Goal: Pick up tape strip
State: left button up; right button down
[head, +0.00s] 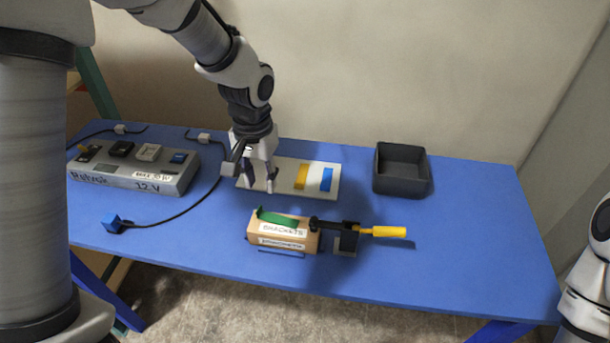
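A pale board (284,182) lies flat at the back middle of the blue table. A yellow tape strip (301,177) and a blue tape strip (326,179) lie side by side on its right half. A green strip (277,218) lies on top of a wooden block (283,232) in front of the board. My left gripper (261,184) points down over the left part of the board, left of the yellow strip. Its fingers look apart, with nothing visible between them. It hides part of the board. My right gripper is out of view; only part of that arm shows at the right edge.
A black bin (402,169) stands at the back right. A grey console (135,167) with several small blocks and cables is at the left. A blue plug (114,223) lies in front of it. A yellow-handled tool (383,232) is beside the wooden block. The table's right side is clear.

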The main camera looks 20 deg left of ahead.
aim_at(260, 207)
pick_arm(q)
jog(key=f, duration=0.1)
jog(key=s+f, duration=0.1)
jog(key=shift+s+d+f, duration=0.1)
jog(key=shift+d+f, duration=0.05)
jog(key=shift+f, duration=0.15)
jog(key=f, duration=0.1)
jog(key=f+p, duration=0.1)
jog(key=f, duration=0.1)
jog(key=a+f, duration=0.1)
jog(key=shift+w+f, duration=0.35)
jog(key=shift+f, duration=0.15)
jog(key=shift+s+d+r, duration=0.15)
jog(key=shift+s, duration=0.05)
jog(key=shift+c, duration=0.7)
grip_shut()
